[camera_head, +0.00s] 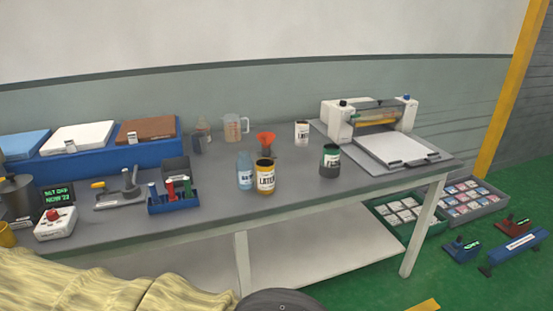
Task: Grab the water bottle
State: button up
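A pale blue translucent bottle (245,171) with a light label stands upright on the grey workbench (300,192), near its front edge at the middle. It looks like the water bottle, but its label is too small to read. A yellow can (265,180) with a white label stands close on its right and slightly in front. My gripper is not in view. A dark rounded shape shows at the bottom edge, and I cannot tell which part it is.
A red funnel (265,138) stands behind the bottle. A dark green jar (330,160) and a white roller machine (375,125) are to the right. A blue tool rack (173,200) is left. A crumpled beige thing (70,285) fills the lower left.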

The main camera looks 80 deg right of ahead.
aim_at(244, 164)
jog(key=z, duration=1.6)
